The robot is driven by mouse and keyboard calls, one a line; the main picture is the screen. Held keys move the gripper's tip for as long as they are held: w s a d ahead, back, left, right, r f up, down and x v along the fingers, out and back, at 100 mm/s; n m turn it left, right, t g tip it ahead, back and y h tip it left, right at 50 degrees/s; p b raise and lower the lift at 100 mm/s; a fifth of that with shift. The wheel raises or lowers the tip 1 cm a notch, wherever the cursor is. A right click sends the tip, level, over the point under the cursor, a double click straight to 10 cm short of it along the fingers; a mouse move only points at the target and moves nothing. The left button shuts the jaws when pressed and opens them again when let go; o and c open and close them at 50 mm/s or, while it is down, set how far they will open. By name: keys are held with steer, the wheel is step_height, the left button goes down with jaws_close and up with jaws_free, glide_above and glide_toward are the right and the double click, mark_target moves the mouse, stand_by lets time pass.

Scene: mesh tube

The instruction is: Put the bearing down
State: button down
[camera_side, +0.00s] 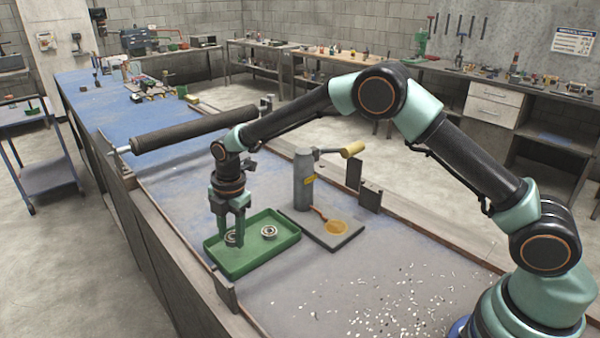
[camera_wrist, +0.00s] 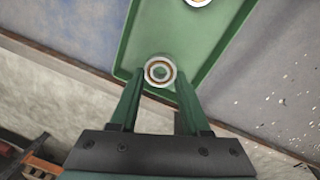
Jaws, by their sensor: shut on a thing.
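My gripper (camera_side: 232,232) points straight down over the left part of a green tray (camera_side: 285,241). Its green fingers are shut on a bearing (camera_side: 231,238), a small metal ring. In the wrist view the bearing (camera_wrist: 160,71) sits between the two fingertips (camera_wrist: 160,84), with the tray floor (camera_wrist: 145,30) behind it. I cannot tell whether the bearing touches the tray floor. A second bearing (camera_side: 268,231) lies loose in the tray to the right; part of it shows at the top of the wrist view (camera_wrist: 198,2).
A long dark roller (camera_side: 190,132) lies behind. Small white scraps (camera_side: 400,305) are scattered at front right. The table's wooden edge (camera_side: 170,255) runs along the left.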

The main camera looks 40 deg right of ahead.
mark_target(233, 239)
steer(key=shift+f, duration=1.95)
steer(key=shift+f, duration=0.15)
steer(key=shift+c, duration=1.8)
jaws_free()
